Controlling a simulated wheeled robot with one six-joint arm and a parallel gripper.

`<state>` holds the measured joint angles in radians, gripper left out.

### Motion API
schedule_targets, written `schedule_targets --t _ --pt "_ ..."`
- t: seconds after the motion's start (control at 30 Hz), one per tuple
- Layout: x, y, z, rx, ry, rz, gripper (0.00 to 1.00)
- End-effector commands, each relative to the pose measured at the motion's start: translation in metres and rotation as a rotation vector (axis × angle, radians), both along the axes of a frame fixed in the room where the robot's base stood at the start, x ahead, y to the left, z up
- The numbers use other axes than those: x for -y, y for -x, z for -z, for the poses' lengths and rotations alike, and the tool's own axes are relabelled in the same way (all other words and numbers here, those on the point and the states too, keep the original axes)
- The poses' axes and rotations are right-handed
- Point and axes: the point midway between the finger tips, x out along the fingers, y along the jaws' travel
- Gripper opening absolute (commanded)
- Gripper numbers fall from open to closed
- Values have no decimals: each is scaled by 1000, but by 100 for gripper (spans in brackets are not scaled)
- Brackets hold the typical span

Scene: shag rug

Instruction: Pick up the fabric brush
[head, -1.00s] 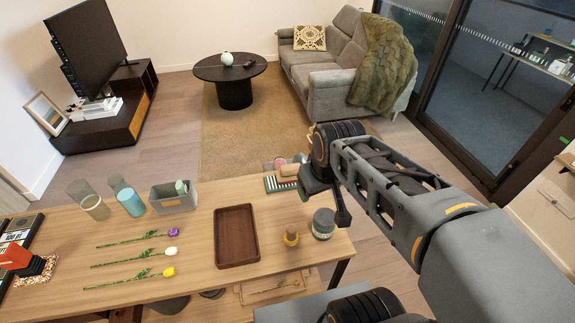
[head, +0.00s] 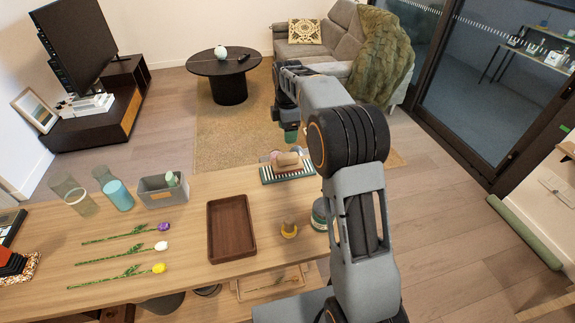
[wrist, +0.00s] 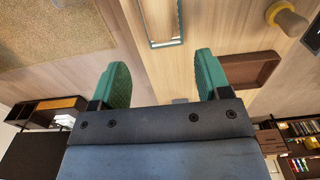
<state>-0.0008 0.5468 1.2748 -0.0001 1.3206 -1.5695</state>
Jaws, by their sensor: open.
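The fabric brush is probably the pale wooden block (head: 288,160) on a striped mat (head: 268,178) near the table's far edge; its bristles are not visible. My gripper (head: 291,136) is above and beyond this edge in the head view, with a green fingertip pointing down, apart from the block. In the wrist view my gripper (wrist: 162,75) has its two green fingers wide apart with nothing between them. I cannot make out the block in the wrist view.
The wooden table (head: 185,215) also holds a brown tray (head: 232,258), a yellow-based knob (head: 289,230), a jar (head: 319,214) partly behind my arm, a grey bin (head: 162,198), glasses and artificial flowers. A rug (head: 225,140) lies beyond.

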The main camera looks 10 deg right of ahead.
Motion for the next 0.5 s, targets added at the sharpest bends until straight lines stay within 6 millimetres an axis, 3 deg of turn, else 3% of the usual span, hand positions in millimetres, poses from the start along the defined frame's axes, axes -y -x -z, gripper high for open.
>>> schedule_targets --t 0.2,0.5 --pt "0 1 41 -4 0 -2 70" --pt "0 0 67 0 0 -1 70"
